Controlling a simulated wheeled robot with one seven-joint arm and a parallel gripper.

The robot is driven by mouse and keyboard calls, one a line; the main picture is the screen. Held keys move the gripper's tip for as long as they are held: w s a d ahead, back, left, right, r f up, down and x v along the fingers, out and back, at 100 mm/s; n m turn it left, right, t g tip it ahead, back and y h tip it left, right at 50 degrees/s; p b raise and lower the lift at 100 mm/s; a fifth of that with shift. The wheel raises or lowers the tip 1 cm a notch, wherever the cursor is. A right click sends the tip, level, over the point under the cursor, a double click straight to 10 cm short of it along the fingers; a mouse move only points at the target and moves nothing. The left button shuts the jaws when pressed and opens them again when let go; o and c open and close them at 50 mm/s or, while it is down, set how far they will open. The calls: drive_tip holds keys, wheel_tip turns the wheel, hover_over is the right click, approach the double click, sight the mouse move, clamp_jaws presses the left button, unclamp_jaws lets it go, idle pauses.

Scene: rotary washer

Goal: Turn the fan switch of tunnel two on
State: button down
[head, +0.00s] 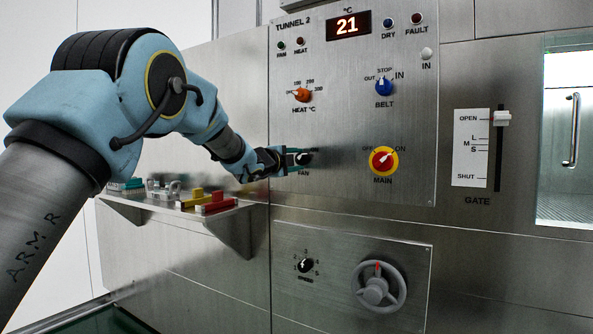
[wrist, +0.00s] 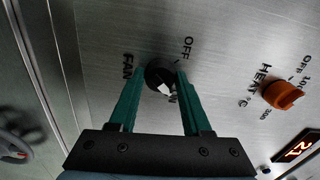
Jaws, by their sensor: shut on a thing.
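The black fan switch (head: 306,159) is on the Tunnel 2 panel, above its FAN label and partly covered by my gripper (head: 300,158). In the wrist view the green fingers of my gripper (wrist: 160,88) are on both sides of the fan switch (wrist: 157,70), shut on it. The switch's white mark shows on its lower right side, close to a partly hidden label that seems to read ON. The OFF label (wrist: 188,47) is at its upper right. The green FAN lamp (head: 281,46) looks dark.
The orange heat knob (head: 302,95) is above the fan switch. The red and yellow main switch (head: 383,160) and blue belt knob (head: 383,86) are to the right. A handwheel (head: 378,287) sits lower right.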

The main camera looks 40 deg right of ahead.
drive_tip(key=shift+m+b, duration=0.4)
drive_tip(key=shift+m, duration=0.1)
drive_tip(key=shift+c, duration=1.8)
unclamp_jaws()
drive_tip(key=b+v, duration=0.1)
drive_tip(key=v, duration=1)
drive_tip(key=shift+b, duration=0.35)
